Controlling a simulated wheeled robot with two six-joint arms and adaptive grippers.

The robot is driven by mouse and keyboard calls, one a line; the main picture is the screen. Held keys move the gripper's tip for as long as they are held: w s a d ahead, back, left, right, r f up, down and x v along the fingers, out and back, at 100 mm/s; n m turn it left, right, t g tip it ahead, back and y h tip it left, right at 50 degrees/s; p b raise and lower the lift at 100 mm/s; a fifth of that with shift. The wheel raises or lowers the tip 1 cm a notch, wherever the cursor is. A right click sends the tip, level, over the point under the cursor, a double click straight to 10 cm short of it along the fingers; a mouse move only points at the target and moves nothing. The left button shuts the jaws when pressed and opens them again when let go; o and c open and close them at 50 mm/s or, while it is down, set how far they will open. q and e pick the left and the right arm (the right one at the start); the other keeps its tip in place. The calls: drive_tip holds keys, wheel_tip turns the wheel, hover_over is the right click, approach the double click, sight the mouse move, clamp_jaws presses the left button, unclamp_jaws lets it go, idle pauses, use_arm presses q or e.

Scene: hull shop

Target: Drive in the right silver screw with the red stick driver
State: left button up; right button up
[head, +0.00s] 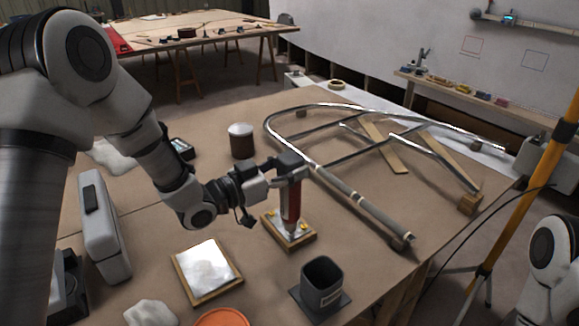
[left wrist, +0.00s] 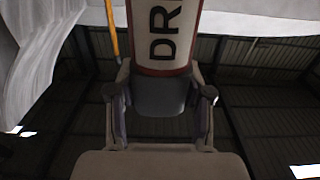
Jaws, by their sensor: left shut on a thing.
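My left gripper (head: 290,164) is shut on the upper end of the red stick driver (head: 291,203) and holds it upright. Whether the tip touches a screw cannot be told. Small yellow fittings (head: 303,225) show on the board. The silver screws cannot be made out; the driver hides part of the board. My right gripper is out of view.
A dark square cup (head: 322,278) stands in front of the board. A shiny plate on wood (head: 207,267) lies to the left, with an orange round thing (head: 222,318) below. A brown jar (head: 241,141) stands behind. A tubular metal frame (head: 350,190) fills the right side.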

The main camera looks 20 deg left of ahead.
sight(289, 157)
use_arm(q)
drive_tip(key=shift+f+b, duration=0.45)
drive_tip(key=shift+f, duration=0.05)
idle(1.8)
idle(0.4)
wheel_tip(289, 157, up, 6)
drive_tip(key=p, duration=0.4)
drive_tip(key=shift+p, duration=0.35)
